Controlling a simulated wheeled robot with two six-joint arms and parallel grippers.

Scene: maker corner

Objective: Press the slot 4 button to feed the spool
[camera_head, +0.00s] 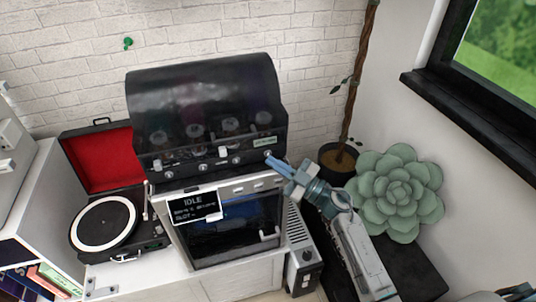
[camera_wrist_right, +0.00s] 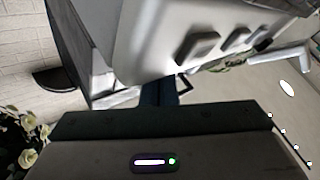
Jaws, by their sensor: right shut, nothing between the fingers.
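A black spool unit (camera_head: 205,115) with a dark translucent lid sits on top of a silver printer. Several spools show dimly inside. Small light buttons run along its lower front edge; which one is slot 4 I cannot read. The printer's display (camera_head: 194,207) reads IDLE, with a slot line below. My right gripper (camera_head: 272,160) is shut and empty, its tips at the unit's front right corner, close to the rightmost small button. Contact cannot be told. In the wrist view my gripper's fingers (camera_wrist_right: 158,92) are partly hidden behind a pale panel (camera_wrist_right: 160,30). My left gripper is not in view.
An open turntable (camera_head: 107,222) stands left of the printer. A potted plant (camera_head: 342,160) and a large green succulent (camera_head: 398,190) are right of my right gripper. A window (camera_head: 495,80) is on the right wall. The printer's glass door (camera_head: 235,225) is below the display.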

